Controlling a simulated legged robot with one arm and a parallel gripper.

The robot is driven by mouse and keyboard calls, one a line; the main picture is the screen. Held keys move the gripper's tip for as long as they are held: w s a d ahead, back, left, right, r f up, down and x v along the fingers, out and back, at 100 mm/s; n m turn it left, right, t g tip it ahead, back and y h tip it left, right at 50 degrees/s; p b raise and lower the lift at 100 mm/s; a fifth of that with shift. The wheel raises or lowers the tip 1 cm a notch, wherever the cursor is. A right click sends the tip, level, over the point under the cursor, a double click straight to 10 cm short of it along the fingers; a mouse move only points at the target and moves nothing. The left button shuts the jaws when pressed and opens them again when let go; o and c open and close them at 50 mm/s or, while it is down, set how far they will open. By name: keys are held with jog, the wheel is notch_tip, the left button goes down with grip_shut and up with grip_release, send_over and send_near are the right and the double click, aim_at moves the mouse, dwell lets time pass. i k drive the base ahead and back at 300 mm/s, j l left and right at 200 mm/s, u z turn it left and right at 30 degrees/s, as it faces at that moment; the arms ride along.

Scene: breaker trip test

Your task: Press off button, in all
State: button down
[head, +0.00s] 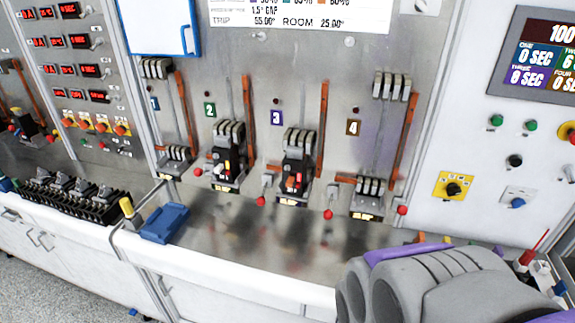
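No button in the head view carries a readable "off" label. On the right panel, two green buttons (496,120) sit above a black button (514,161). A blue button (518,202) is lower down. A black knob on a yellow plate (453,189) is to their left, and a red button on yellow (571,133) is at the right edge. Breaker stations 1 to 4 line the middle panel; breaker 2 (228,165) and breaker 3 (297,170) have black bodies. My grey and purple arm fills the lower right; its gripper fingers are not visible.
A metal shelf (240,232) runs below the breakers, with a blue item (164,224) at its left end. A dark display (540,58) is at upper right.

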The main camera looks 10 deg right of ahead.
aim_at(515, 162)
jog(key=z, duration=1.6)
